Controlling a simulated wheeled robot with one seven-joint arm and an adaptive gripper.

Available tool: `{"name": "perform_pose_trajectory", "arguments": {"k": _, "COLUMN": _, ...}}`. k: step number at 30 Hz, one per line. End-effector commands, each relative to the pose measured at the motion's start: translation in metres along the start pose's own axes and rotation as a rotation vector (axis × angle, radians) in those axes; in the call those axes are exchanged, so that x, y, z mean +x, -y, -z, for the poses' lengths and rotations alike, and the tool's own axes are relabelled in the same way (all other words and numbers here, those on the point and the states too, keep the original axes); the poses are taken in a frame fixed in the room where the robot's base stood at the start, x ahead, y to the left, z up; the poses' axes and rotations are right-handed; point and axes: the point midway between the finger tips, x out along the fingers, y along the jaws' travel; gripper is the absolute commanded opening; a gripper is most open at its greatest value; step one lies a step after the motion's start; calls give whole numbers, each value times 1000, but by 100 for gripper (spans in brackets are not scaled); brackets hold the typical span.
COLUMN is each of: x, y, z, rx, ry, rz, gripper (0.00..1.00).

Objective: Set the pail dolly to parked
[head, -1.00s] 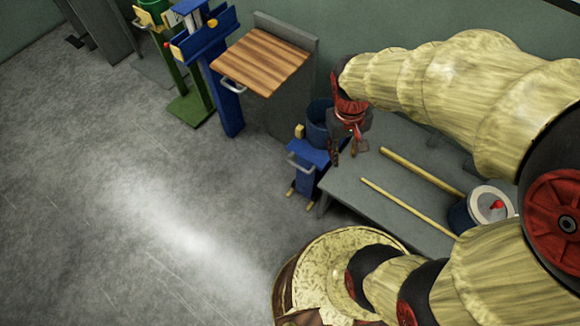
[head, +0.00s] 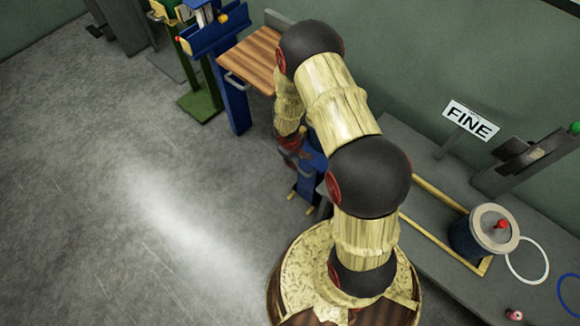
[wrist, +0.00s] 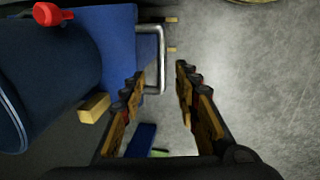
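The pail dolly (wrist: 112,40) is a blue stand with a U-shaped metal handle (wrist: 161,60) and a small yellow block (wrist: 95,107). Its dark blue pail (wrist: 45,80) fills the left of the wrist view, with a red knob (wrist: 48,14) at the top. In the head view, my arm hides most of the dolly (head: 312,160) and all of the pail. My gripper (wrist: 160,72) is open, its fingertips on either side of the handle's outer bar. I cannot tell whether they touch it.
A grey bench (head: 410,145) runs along the wall with a FINE sign (head: 470,121), yellow rails and a lidded blue can (head: 470,238). A wooden-topped stand (head: 252,58) and blue and green stands (head: 203,95) are behind. Grey floor (head: 100,190) is clear at left.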

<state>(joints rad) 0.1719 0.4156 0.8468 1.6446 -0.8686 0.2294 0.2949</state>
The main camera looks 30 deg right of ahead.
Motion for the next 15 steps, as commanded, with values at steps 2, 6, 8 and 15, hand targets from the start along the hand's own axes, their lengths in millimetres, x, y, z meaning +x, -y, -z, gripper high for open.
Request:
{"name": "perform_pose_trajectory", "arguments": {"k": 2, "x": 2, "y": 3, "z": 3, "rx": 10, "ry": -16, "rz": 8, "gripper": 32}}
{"name": "perform_pose_trajectory", "arguments": {"k": 6, "x": 15, "y": 4, "z": 3, "rx": 23, "ry": -17, "rz": 9, "gripper": 32}}
{"name": "perform_pose_trajectory", "arguments": {"k": 8, "x": 24, "y": 4, "z": 3, "rx": 23, "ry": -15, "rz": 9, "gripper": 32}}
{"name": "perform_pose_trajectory", "arguments": {"k": 15, "x": 61, "y": 4, "z": 4, "rx": 24, "ry": -16, "rz": 9, "gripper": 32}}
